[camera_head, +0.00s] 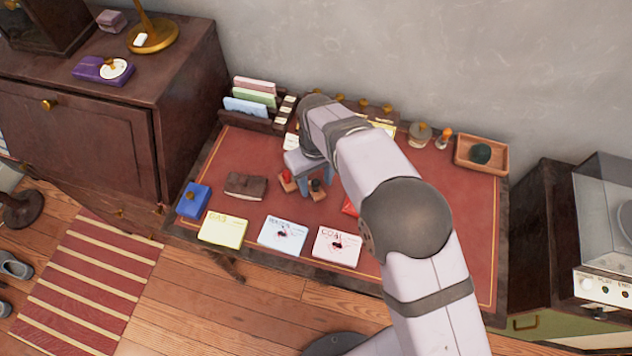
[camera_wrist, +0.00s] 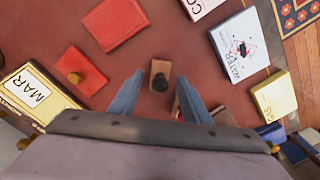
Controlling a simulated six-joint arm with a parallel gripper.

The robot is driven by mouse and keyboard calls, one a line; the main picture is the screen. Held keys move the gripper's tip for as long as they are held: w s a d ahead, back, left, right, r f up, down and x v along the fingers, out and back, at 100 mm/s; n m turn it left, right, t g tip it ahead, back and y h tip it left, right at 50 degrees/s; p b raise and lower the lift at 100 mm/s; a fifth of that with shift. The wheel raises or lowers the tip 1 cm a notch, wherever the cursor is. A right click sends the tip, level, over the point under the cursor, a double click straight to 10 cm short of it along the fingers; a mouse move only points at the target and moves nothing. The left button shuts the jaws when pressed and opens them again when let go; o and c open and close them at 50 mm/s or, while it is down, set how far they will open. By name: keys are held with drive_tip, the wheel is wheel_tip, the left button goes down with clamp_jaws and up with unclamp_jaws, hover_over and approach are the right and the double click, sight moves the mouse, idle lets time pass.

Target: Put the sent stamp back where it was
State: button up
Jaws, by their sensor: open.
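Two wooden stamps sit close together on the red desk top. One has a black knob (camera_head: 318,188) and also shows in the wrist view (camera_wrist: 160,79), standing between my fingers. The other has a red knob (camera_head: 286,177); in the wrist view it is mostly hidden behind my right finger. I cannot tell which is the sent stamp. My gripper (camera_head: 312,174) is open and empty, low over the stamps. The water card (camera_head: 283,234) and coal card (camera_head: 337,246) carry dark red marks. The gas card (camera_head: 223,230) shows no such mark.
A brown wallet (camera_head: 246,186) and a blue box (camera_head: 194,200) lie left of the stamps. A red box (camera_wrist: 115,23) and a red pad with a knob (camera_wrist: 82,70) lie nearby. A letter rack (camera_head: 250,108) stands behind, a wooden tray (camera_head: 495,164) at right.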

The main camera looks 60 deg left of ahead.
sight(316, 181)
wheel_tip(316, 181, up, 11)
drive_tip(key=b, duration=0.2)
idle(0.3)
drive_tip(key=w+d+r+m, duration=0.1)
drive_tip(key=w+d+m, duration=0.3)
drive_tip(key=w+d, duration=0.65)
drive_tip(key=w+d+m, duration=0.5)
drive_tip(key=w+d, duration=0.6)
drive_tip(key=d, duration=0.5)
drive_tip(key=s+d+f+m, duration=0.15)
drive_tip(key=d+m, duration=0.35)
drive_tip(key=d, duration=1.2)
drive_tip(key=s+d+f+m, duration=0.3)
drive_tip(key=s+d+m, duration=0.1)
drive_tip(key=s+d, duration=0.3)
drive_tip(key=d, duration=0.2)
drive_tip(key=shift+s+d, duration=0.15)
drive_tip(key=shift+d, duration=0.25)
wheel_tip(316, 181, up, 4)
drive_tip(key=p, duration=0.3)
drive_tip(key=shift+p, duration=0.4)
